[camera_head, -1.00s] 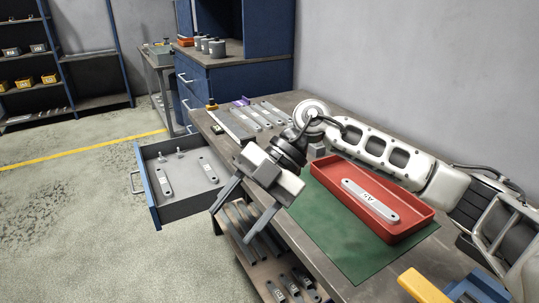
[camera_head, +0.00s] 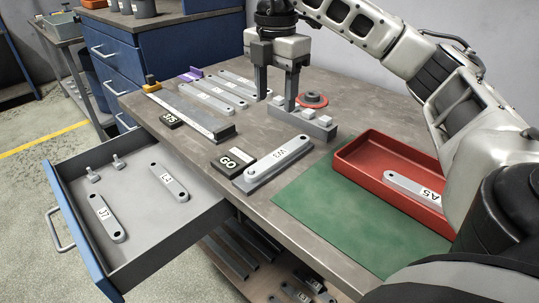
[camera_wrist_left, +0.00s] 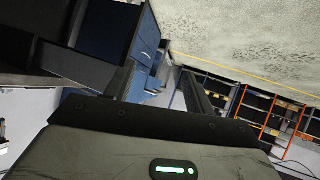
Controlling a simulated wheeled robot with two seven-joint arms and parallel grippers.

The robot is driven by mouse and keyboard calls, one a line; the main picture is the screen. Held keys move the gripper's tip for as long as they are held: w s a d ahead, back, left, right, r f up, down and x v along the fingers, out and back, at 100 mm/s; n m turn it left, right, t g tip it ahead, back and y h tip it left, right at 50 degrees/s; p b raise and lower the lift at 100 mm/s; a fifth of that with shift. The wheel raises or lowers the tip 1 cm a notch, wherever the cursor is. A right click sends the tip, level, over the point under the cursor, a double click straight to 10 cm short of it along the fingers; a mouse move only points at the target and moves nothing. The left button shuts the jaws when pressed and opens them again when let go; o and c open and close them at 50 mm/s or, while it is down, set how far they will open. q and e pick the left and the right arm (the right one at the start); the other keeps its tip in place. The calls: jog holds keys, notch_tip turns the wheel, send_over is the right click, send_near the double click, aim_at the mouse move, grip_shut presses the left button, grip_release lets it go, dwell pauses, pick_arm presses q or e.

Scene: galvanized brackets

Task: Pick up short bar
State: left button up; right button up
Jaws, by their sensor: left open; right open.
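Several grey bars with end holes are in the head view, and I cannot tell which one the task calls the short bar. The W3 bar (camera_head: 278,154) lies on a dark block on the table. The A5 bar (camera_head: 413,187) lies in the red tray (camera_head: 370,145). The L7 bar (camera_head: 169,182) and the J7 bar (camera_head: 105,217) lie in the open drawer (camera_head: 140,232). My right gripper (camera_head: 276,103) is open and empty, pointing down above the table behind W3. My left gripper (camera_wrist_left: 158,68) is open and empty in the wrist view.
A stepped grey block (camera_head: 312,123) and a red disc (camera_head: 312,99) are close to the right gripper. The green mat (camera_head: 330,215) is bare in front of the tray.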

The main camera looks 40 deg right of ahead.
send_over(273, 158)
jog(key=f, duration=0.7)
jog(key=shift+s+d+f+b, duration=0.1)
jog(key=shift+d+f+b, duration=0.05)
jog(key=shift+d+b, duration=0.2)
jog(key=shift+a+f, duration=0.15)
jog(key=shift+f, duration=1.5)
jog(key=shift+a+f, duration=0.1)
jog(key=shift+f, duration=1.55)
grip_shut()
